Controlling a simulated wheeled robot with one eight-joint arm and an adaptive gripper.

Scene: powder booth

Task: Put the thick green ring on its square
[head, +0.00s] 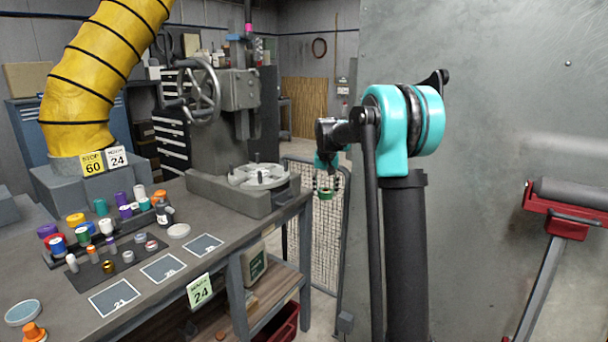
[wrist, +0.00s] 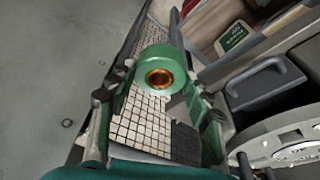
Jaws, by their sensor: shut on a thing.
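A thick green ring (wrist: 152,60) with a copper-coloured bore is held between the fingers of my gripper (wrist: 160,82) in the wrist view. In the head view the green ring (head: 326,195) hangs below my gripper (head: 326,184), in the air beyond the bench's right end. Three dark, white-outlined squares lie on the bench top: a near one (head: 115,297), a middle one (head: 162,268) and a far one (head: 204,246). All three look bare. They carry small marks that I cannot read surely, so I cannot tell which belongs to the ring.
Small coloured rings and spools (head: 105,225) crowd a dark rack on the bench. A grey machine with a round table (head: 258,176) stands at the bench's far end, near my gripper. A mesh panel (head: 325,235) stands beyond the bench end.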

